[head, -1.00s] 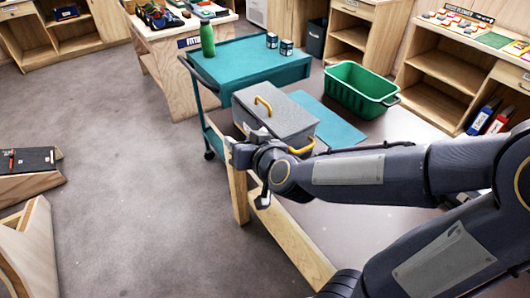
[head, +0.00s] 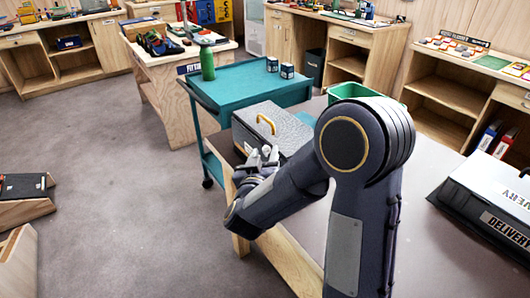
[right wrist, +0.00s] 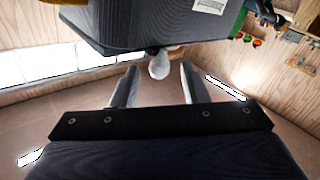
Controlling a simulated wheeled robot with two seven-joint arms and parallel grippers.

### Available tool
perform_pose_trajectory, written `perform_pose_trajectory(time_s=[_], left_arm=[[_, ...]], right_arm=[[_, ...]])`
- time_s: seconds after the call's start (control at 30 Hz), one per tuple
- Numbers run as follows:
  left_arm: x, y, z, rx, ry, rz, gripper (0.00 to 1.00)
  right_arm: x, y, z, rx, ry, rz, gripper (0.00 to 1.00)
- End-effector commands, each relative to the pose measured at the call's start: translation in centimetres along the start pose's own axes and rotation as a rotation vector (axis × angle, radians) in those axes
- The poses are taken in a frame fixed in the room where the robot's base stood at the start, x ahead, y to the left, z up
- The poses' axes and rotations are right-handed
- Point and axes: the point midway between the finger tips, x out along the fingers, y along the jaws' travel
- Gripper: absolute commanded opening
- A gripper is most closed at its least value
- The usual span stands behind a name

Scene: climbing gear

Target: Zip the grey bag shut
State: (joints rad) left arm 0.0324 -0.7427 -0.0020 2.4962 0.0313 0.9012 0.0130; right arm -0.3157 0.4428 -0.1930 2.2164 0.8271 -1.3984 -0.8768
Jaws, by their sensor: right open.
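The grey bag (head: 285,122), a boxy case with yellow handles, sits on the near dark-topped table. Its lid looks closed in the head view, but I cannot tell the state of the zip. In the right wrist view the bag (right wrist: 150,22) fills the top, and a pale rounded tab (right wrist: 158,65), perhaps the zip pull, sticks out from its edge. My right gripper (head: 266,158) is at the bag's near side. In the wrist view its two fingers (right wrist: 157,84) are apart, with the tab between and just beyond their tips. My left gripper is not in view.
A teal cart (head: 240,90) with a green bottle (head: 207,64) and two small cans stands behind the bag. A black and white delivery box (head: 490,200) lies at the right. The table's middle is bare.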

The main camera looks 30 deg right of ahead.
Motion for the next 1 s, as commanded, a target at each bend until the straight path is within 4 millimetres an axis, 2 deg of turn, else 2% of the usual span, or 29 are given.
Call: perform_pose_trajectory(time_s=[0.13, 0.43, 0.73, 1.0], left_arm=[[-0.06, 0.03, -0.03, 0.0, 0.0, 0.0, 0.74], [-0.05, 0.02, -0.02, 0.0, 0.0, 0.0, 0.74], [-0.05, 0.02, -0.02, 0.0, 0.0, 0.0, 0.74], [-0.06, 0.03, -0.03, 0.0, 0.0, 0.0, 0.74]], right_arm=[[1.21, 0.06, 0.01, 0.0, 0.0, 0.001, 0.41], [1.43, 0.04, 0.0, 0.0, 0.001, 0.0, 0.39], [1.4, 0.03, 0.0, 0.001, 0.001, -0.001, 0.0], [1.46, -0.05, -0.03, 0.001, 0.001, -0.001, 0.0]])
